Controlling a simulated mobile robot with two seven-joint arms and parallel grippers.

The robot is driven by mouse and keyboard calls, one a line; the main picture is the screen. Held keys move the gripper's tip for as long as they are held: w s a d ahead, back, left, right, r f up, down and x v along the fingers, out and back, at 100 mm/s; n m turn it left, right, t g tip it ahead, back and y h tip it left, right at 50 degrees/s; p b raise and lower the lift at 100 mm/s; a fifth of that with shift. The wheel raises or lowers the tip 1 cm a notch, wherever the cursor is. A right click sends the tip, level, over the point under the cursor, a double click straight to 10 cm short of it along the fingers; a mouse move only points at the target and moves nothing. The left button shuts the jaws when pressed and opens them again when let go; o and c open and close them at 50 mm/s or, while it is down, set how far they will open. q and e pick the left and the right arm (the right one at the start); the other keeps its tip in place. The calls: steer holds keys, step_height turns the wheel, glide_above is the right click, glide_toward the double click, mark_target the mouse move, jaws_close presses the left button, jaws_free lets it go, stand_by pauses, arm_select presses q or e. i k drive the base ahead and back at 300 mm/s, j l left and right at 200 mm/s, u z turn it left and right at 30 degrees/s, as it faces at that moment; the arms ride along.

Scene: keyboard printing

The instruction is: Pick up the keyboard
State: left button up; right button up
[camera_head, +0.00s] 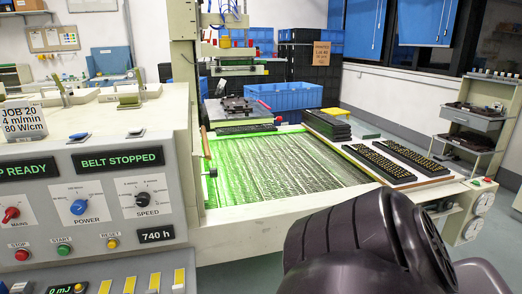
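Two long dark keyboards with rows of small yellowish marks lie side by side on a pale board at the right end of the machine. The nearer-left keyboard (378,163) and the right keyboard (411,157) are apart, with a narrow pale gap between them. A stack of flat dark pieces (326,123), perhaps more keyboards, lies just behind them. Neither of my grippers is in view.
A belt lit green (285,165) lies left of the keyboards. A control panel reading BELT STOPPED (118,160) fills the left. A grey shelf trolley (473,120) stands at the right. Blue crates (285,96) stand behind. Some floor is clear at far right.

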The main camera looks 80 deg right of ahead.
mark_target(396, 174)
steer(key=z, duration=1.35)
